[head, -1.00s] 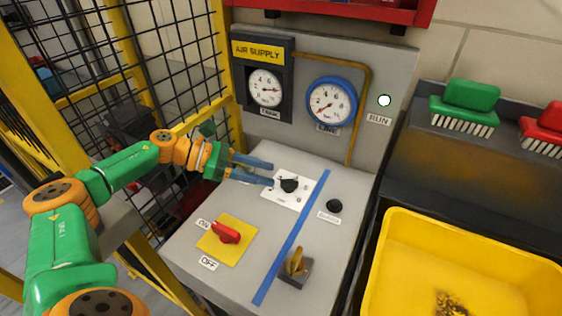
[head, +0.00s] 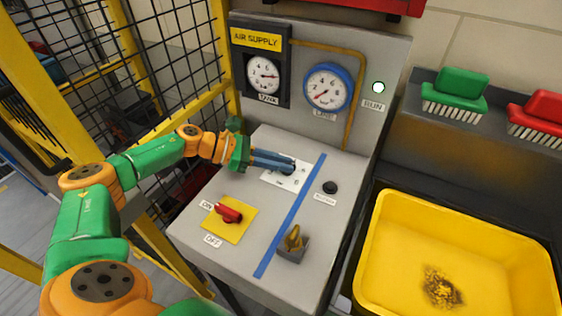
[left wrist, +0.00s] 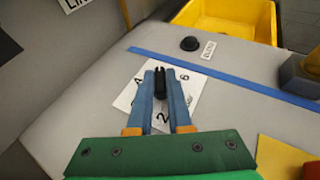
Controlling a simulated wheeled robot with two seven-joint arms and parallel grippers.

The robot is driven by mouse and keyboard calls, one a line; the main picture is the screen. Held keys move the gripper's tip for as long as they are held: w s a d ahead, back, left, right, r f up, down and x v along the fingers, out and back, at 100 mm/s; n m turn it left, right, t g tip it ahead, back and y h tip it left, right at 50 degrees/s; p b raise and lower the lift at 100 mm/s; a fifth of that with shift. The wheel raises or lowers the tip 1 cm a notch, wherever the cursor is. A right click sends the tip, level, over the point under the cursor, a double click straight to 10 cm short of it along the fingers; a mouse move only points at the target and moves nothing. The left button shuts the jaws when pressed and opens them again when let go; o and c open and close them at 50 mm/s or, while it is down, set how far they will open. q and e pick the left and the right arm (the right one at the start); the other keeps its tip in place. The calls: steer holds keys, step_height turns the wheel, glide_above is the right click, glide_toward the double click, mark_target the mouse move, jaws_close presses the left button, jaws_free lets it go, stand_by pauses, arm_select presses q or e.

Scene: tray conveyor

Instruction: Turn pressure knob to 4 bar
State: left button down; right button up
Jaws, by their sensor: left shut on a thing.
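The black pressure knob (left wrist: 159,82) stands on a white label plate with printed numbers (left wrist: 185,108) on the grey panel. My left gripper (left wrist: 161,76) is shut on the knob, with one blue finger on each side of it. In the head view the left gripper (head: 290,167) reaches in from the left, and its fingers mostly hide the knob. The blue-rimmed line gauge (head: 328,88) stands on the upright board; its red needle points down and left, at the low end of the scale. My right gripper is not in view.
A tank gauge (head: 263,75) and a lit RUN lamp (head: 378,87) are on the board. A red ON/OFF switch (head: 229,213), a blue stripe (head: 290,220), a black button (head: 330,187) and a yellow toggle (head: 293,240) are nearby. A yellow tub (head: 450,240) stands right.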

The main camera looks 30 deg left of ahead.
arm_select(q)
steer(key=n+t+y, duration=0.1)
steer(key=n+t+y+p, duration=0.2)
steer(key=n, duration=0.1)
steer(key=shift+s+d+r+y, duration=0.15)
steer(key=shift+s+d+y, duration=0.15)
steer(key=n+t+y+p, duration=0.1)
steer(key=p, duration=0.1)
steer(key=n+y+p, duration=0.2)
steer(key=n+t+y+p, duration=0.1)
steer(key=n+y+p, duration=0.1)
steer(key=shift+d+r+t, duration=0.2)
steer(key=shift+d+t, duration=0.1)
steer(key=shift+f+n+y+p, duration=0.25)
steer(key=shift+n+y+p, duration=1.05)
steer(key=shift+y+p, duration=0.15)
steer(key=shift+y, duration=0.25)
steer(key=c, duration=0.8)
jaws_free()
steer(key=shift+f, duration=0.1)
steer(key=shift+c, duration=0.2)
